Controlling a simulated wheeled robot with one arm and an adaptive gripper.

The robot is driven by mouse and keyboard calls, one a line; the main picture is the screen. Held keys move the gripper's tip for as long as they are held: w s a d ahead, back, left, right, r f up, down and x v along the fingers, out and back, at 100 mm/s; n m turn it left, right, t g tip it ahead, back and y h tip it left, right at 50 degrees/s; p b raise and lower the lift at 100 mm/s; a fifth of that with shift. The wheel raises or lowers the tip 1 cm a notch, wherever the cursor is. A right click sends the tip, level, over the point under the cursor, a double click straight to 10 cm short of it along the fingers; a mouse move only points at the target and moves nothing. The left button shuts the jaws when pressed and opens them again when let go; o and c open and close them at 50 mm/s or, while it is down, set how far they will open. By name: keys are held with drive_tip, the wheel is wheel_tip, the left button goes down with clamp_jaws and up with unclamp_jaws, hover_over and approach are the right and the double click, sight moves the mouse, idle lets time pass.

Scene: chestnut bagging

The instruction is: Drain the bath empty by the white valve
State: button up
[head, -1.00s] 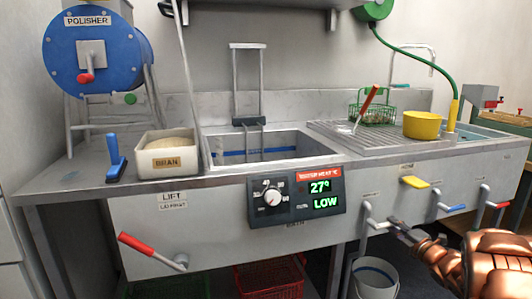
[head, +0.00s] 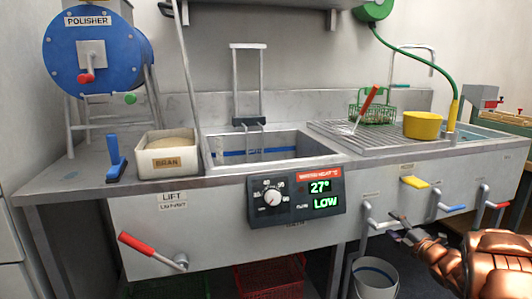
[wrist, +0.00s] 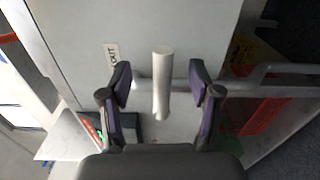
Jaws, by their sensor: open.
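The white valve (head: 380,225) sits on the bench front, right of the control panel, with its pale handle beside my gripper. In the wrist view the white handle (wrist: 162,80) stands between my two fingers, with a gap visible on each side. My gripper (head: 399,228) is open around it; it also shows in the wrist view (wrist: 160,86). The bath (head: 285,152) is the sunken basin in the bench top, with a blue line on its inner wall. Its water level is hard to tell. The control panel (head: 296,199) reads 27° and LOW.
A yellow-handled valve (head: 414,182), a blue-handled valve (head: 453,208) and a red-handled valve (head: 496,205) are nearby. A grey bucket (head: 375,278) stands below the white valve. A red lift lever (head: 137,243) is at the left. A yellow bowl (head: 423,125) sits on the drainboard.

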drive_tip(key=shift+s, duration=0.1)
drive_tip(key=b+v, duration=0.1)
drive_tip(key=v, duration=0.8)
drive_tip(key=shift+b, duration=0.4)
